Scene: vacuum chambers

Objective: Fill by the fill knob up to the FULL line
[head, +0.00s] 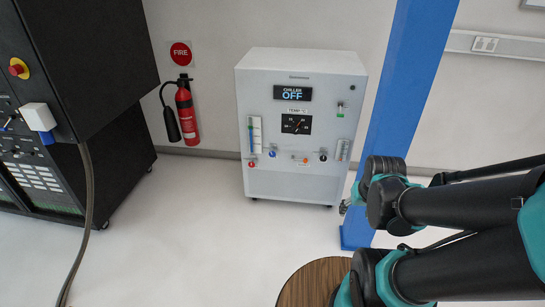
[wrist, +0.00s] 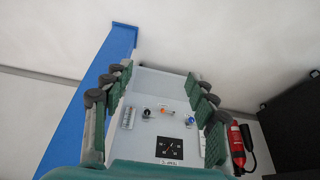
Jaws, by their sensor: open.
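The white chiller cabinet (head: 300,180) stands against the wall, and its display reads CHILLER OFF. A sight gauge (head: 255,135) with a blue strip is on its front left; its FULL line is too small to read. Below are a red knob (head: 251,164), a blue knob (head: 272,154), an orange knob (head: 305,160) and a dark knob (head: 323,156). I cannot read which is the fill knob. In the wrist view my gripper (wrist: 158,75) is open and empty, its fingers framing the upside-down chiller front, apart from it. There the blue knob (wrist: 190,119) shows; the sight gauge appears hidden.
A blue post (head: 395,110) stands right of the chiller. A fire extinguisher (head: 187,110) hangs to its left, beyond it black equipment racks (head: 80,60) and a cable (head: 85,220). A round wooden top (head: 315,283) is at the front. The floor before the chiller is clear.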

